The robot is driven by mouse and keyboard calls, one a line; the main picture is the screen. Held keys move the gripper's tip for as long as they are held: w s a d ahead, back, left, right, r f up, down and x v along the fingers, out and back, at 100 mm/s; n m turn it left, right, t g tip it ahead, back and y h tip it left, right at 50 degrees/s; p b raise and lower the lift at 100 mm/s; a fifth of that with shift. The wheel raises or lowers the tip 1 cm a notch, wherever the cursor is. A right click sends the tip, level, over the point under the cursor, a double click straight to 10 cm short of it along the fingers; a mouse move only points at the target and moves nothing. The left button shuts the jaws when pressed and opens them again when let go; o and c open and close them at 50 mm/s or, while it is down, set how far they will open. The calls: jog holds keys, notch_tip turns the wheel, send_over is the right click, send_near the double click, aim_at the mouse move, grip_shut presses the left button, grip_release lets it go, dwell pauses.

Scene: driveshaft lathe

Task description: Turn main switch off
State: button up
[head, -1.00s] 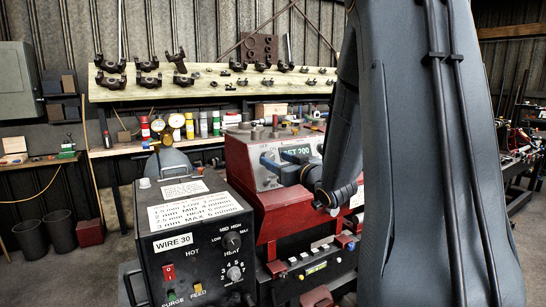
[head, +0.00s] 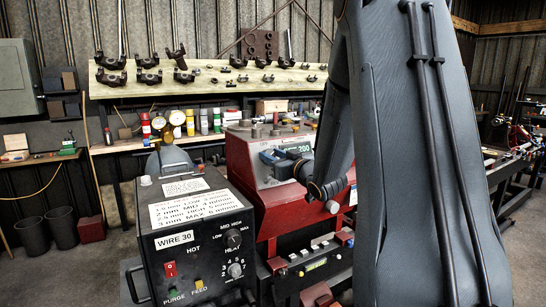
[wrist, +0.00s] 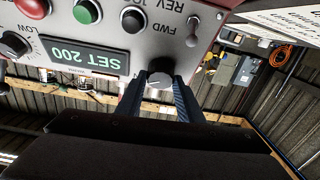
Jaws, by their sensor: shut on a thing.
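The red lathe-like machine (head: 250,200) has a light grey control panel, where the wrist view shows a "SET 200" display (wrist: 70,55) upside down. My gripper (wrist: 160,84) is shut on a dark grey round knob (wrist: 160,77) at the edge of this panel. One finger lies on each side of the knob. No label for the knob is readable, so I cannot tell its setting. In the head view my gripper (head: 270,157) reaches the panel from the right and partly covers the display.
Beside the gripped knob, the panel carries a FWD/REV toggle (wrist: 192,28), a black button (wrist: 132,20) and a green button (wrist: 87,11). A parts shelf (head: 200,85) stands behind.

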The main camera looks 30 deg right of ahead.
jog(key=shift+n, duration=0.4)
jog(key=n+g+y, duration=0.1)
jog(key=n, duration=0.3)
jog(key=n+g+y, duration=0.1)
jog(key=n+y, duration=0.1)
jog(key=n, duration=0.3)
jog(key=n+g+y, duration=0.1)
jog(key=n, duration=0.3)
jog(key=shift+d+r+n+g+y+b, duration=0.1)
jog(key=shift+d+n+g+y+b, duration=0.1)
jog(key=shift+n+g+y+b, duration=0.15)
jog(key=shift+y, duration=0.25)
jog(key=o, duration=1.1)
jog(key=shift+c, duration=0.2)
